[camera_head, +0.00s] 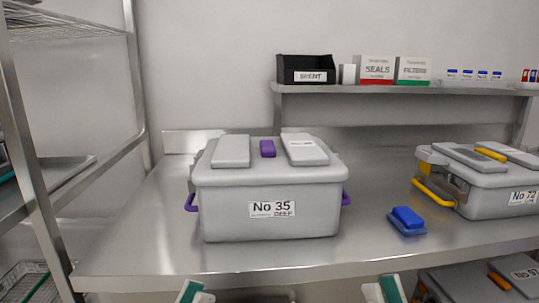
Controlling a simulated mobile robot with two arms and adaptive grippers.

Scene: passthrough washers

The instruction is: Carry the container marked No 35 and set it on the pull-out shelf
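The container marked No 35 (268,190) is a grey lidded box with purple side handles and a purple latch on top. It sits upright on the steel table (130,240), near its front edge. My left gripper (194,292) shows only as green-and-white tips at the bottom edge, in front of and below the box. My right gripper (384,290) shows the same way, further right. Both are apart from the box, and most of each is cut off. I cannot make out a pull-out shelf for certain.
A No 72 container (490,185) with yellow handles stands at right, with a blue object (407,220) between the boxes. Another grey container (465,285) lies below the table. A wall shelf (400,88) holds a black bin and boxes. A metal rack (40,170) stands at left.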

